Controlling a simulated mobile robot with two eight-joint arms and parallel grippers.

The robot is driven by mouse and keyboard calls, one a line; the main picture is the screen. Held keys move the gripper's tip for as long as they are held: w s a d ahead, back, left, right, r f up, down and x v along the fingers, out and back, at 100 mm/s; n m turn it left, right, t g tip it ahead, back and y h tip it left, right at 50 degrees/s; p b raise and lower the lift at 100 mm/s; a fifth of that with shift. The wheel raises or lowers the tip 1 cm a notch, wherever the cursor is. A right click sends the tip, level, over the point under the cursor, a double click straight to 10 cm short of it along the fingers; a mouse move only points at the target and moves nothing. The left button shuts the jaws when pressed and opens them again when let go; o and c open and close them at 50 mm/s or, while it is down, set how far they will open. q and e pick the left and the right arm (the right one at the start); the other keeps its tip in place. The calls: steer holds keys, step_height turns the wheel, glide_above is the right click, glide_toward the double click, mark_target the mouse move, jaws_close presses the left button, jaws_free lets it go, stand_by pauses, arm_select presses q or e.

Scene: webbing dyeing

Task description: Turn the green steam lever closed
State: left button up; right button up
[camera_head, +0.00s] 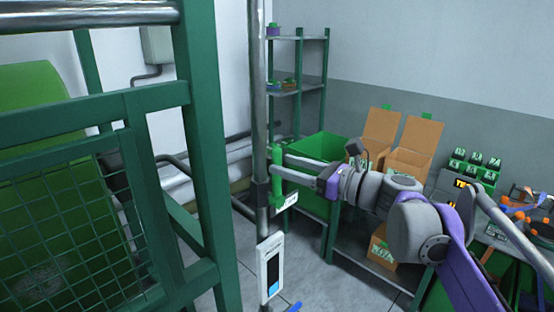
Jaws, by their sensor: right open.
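The green steam lever (277,190) is a short upright green handle on a vertical grey pipe, near the middle of the head view. A small white label sits at its lower end. My right gripper (279,165) comes in from the right, its fingers level with the lever's upper half. The jaws are open, one finger above the other in the picture, with their tips at the lever. I cannot tell whether they touch it. My left gripper is not in view.
A green frame with mesh (70,235) stands close on the left. A white gauge box (270,268) is on the pipe below the lever. Behind are a green shelf rack (299,88), a green bin (318,147) and open cardboard boxes (418,136). A cluttered bench is at right.

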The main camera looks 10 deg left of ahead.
mark_target(281, 163)
steer(key=shift+x, duration=1.6)
steer(key=shift+c, duration=0.2)
jaws_close()
